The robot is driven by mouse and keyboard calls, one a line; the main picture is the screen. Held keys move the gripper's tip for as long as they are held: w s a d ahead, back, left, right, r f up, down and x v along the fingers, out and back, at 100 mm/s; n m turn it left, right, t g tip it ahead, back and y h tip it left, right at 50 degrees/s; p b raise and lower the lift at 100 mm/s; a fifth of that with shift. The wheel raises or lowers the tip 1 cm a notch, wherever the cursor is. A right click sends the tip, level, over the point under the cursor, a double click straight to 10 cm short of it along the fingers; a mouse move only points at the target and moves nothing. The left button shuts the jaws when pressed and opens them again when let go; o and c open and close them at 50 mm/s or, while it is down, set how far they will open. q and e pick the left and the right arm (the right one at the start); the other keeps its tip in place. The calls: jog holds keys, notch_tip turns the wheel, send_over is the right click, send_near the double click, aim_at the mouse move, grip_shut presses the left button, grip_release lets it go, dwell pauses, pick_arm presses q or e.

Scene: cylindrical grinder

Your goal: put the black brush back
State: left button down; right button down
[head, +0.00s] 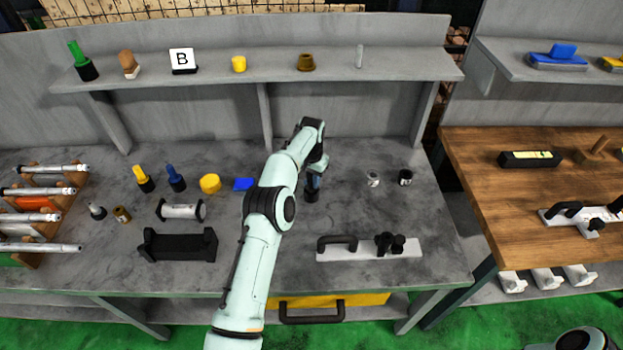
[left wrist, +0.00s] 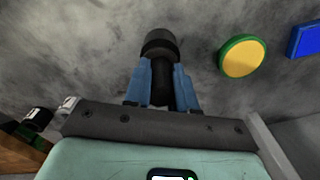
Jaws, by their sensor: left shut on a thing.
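The black brush (head: 311,194) is in my left gripper (head: 314,180), over the middle of the grey worktop. In the left wrist view the black brush (left wrist: 159,45) points away from the palm, its dark round end outermost. The blue fingers of my left gripper (left wrist: 161,72) are shut on it, one on each side. I cannot tell whether its lower end touches the worktop. Part of the brush is hidden between the fingers. My right gripper is not in view.
The grey worktop (head: 285,270) carries a yellow brush (head: 142,178), a blue brush (head: 175,178), a yellow disc (head: 210,183) and a blue block (head: 243,184). A white plate with handles (head: 370,253) lies in front. The shelf (head: 210,75) holds a green brush (head: 82,61) and a "B" sign (head: 182,59).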

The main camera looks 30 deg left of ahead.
pick_arm(q)
jog(key=shift+f, duration=0.25)
jog(key=c, duration=0.9)
grip_release()
jog(key=shift+f, duration=0.1)
